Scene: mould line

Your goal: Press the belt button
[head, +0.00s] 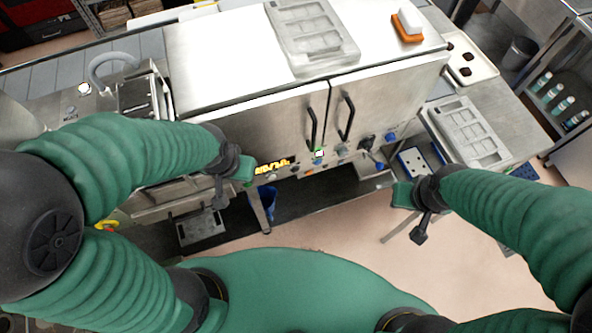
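A steel machine (245,125) with two black door handles stands ahead of me. Its lower front edge carries a row of small controls: a yellow lit display (272,167), a green lit button (319,153), a black knob (367,142) and a blue knob (390,137). A pale round lit button (84,88) shows at the far left, near a hose. I cannot read which control is the belt button. My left gripper (233,181) seems open and empty, just left of the yellow display. My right gripper (411,214) seems open and empty, below and right of the controls.
A grey mould tray (312,38) and an orange-and-white brush (407,25) lie on the machine top. Another mould tray (468,133) and a white tray with dark pieces (468,60) are at the right. The floor between my grippers is open.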

